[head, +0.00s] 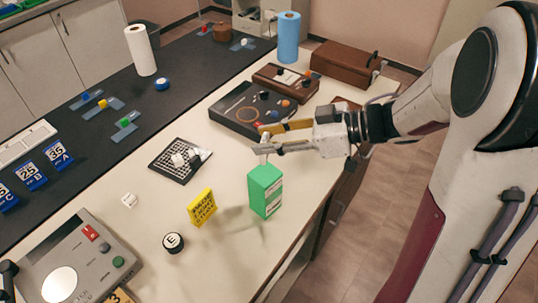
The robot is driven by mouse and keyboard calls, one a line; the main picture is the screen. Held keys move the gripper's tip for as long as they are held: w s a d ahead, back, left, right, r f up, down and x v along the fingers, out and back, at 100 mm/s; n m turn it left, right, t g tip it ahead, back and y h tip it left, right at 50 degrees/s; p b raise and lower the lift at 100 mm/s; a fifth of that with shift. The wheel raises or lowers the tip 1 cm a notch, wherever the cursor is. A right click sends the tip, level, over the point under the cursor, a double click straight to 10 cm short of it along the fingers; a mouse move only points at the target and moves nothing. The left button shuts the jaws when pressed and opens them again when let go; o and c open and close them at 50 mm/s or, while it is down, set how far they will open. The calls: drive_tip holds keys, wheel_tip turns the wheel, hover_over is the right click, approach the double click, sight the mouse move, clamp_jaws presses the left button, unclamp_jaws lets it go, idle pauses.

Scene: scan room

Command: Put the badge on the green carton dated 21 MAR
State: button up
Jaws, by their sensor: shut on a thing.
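A green carton (260,190) stands upright near the right edge of the pale table. White labels show on its side, but the date is too small to read. My gripper (264,142) is just above and behind the carton in the picture, apart from it, pointing left. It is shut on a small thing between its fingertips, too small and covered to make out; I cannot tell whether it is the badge. I cannot pick out a badge with certainty elsewhere.
A black keypad (180,160) and a dark flat case (240,110) lie farther back. A grey console (75,255) fills the front left.

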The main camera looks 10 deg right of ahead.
drive_tip(key=shift+f, duration=0.75)
drive_tip(key=shift+f, duration=0.1)
drive_tip(key=shift+f, duration=1.8)
drive_tip(key=shift+f, duration=0.15)
drive_tip(key=o, duration=1)
drive_tip(key=shift+v, duration=0.85)
drive_tip(key=shift+r+v, duration=0.1)
drive_tip(key=shift+v, duration=2.5)
drive_tip(key=shift+r+v, duration=0.15)
drive_tip(key=shift+v, duration=2.45)
